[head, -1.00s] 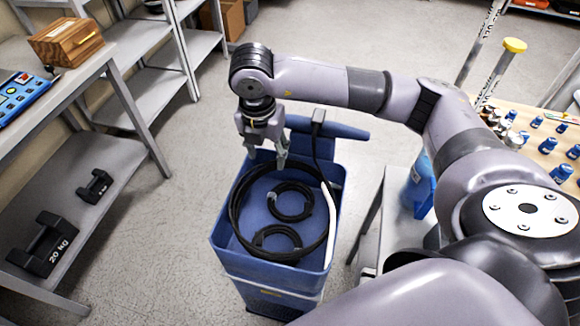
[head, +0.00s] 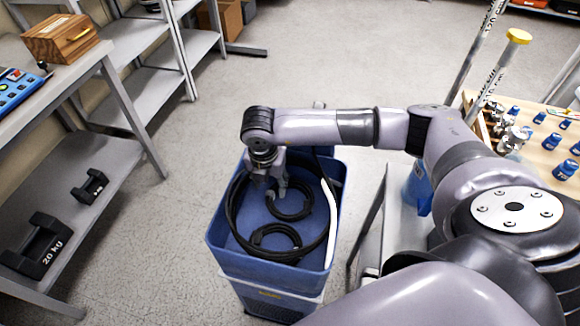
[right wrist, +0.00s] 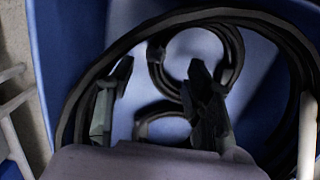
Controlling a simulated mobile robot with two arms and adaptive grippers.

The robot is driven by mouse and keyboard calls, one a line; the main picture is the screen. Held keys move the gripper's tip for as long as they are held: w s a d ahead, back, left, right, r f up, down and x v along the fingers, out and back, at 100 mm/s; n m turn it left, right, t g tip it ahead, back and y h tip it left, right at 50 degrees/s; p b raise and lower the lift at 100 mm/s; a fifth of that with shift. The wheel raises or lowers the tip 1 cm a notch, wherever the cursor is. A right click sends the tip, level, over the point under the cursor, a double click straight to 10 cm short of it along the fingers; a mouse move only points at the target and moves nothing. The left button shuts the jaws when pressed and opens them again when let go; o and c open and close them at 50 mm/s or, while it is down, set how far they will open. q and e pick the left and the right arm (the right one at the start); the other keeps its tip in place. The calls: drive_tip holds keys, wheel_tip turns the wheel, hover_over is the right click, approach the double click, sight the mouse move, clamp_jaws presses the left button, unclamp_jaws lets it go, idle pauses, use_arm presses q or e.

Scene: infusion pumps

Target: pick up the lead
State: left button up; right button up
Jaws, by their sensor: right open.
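A large black cable coil (head: 231,212) lies in an open blue bin (head: 222,258), round two smaller black coils. The far small coil (head: 300,213) and the near small coil (head: 275,227) lie on the bin floor. I cannot tell which coil is the lead. My right gripper (head: 277,187) points down into the bin, above the far small coil. In the right wrist view its open, empty fingers (right wrist: 160,72) straddle part of the view of the coils, with the far small coil (right wrist: 156,62) beyond the tips and the large coil (right wrist: 108,55) around. My left gripper is out of view.
Shelves with black dumbbells (head: 40,245) and a wooden box (head: 60,38) stand at the left. At the right are a grey trolley with a blue container (head: 415,188) and a table with several blue-capped vials (head: 566,169). Open floor lies behind the bin.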

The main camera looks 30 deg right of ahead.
sight(272, 193)
drive_tip(key=shift+w+d+f+p, duration=0.15)
drive_tip(key=shift+f+p, duration=0.05)
drive_tip(key=shift+f, duration=1.2)
drive_tip(key=shift+w+d+f+p, duration=0.1)
drive_tip(key=shift+f+p, duration=0.1)
drive_tip(key=shift+f, duration=1.2)
clamp_jaws()
